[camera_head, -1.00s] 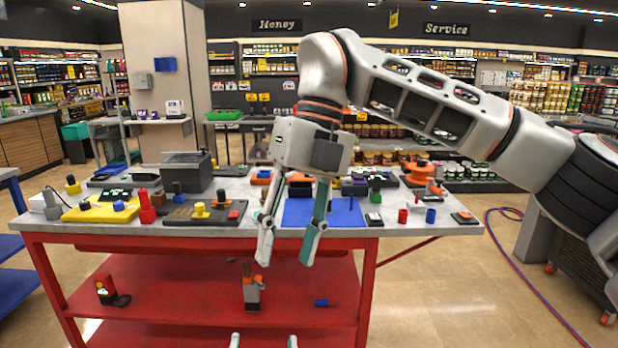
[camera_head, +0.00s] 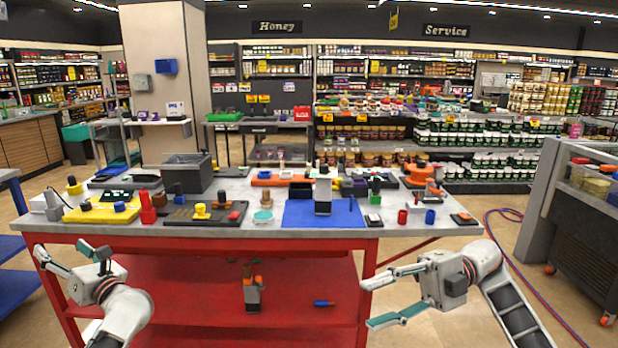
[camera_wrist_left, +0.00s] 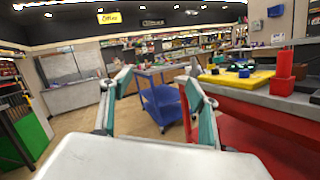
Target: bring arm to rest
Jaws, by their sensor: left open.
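In the head view my left gripper (camera_head: 62,252) is at the lower left, in front of the red workbench's left end, below tabletop height. Its two fingers are spread and empty. In the left wrist view the same gripper (camera_wrist_left: 158,85) shows parted fingers with nothing between them. My right gripper (camera_head: 372,301) is at the lower right, beside the bench's right front leg. Its fingers are apart and empty, pointing left. A grey upright part (camera_head: 322,196) with a dark base stands on the blue mat (camera_head: 345,214).
The workbench top (camera_head: 262,198) holds a yellow tray (camera_head: 98,212), a grey open box (camera_head: 187,172) and many small parts. An orange-and-grey tool (camera_head: 252,292) stands on its red lower shelf. A blue cart (camera_wrist_left: 160,103) is beyond the left gripper. Open floor lies to the right.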

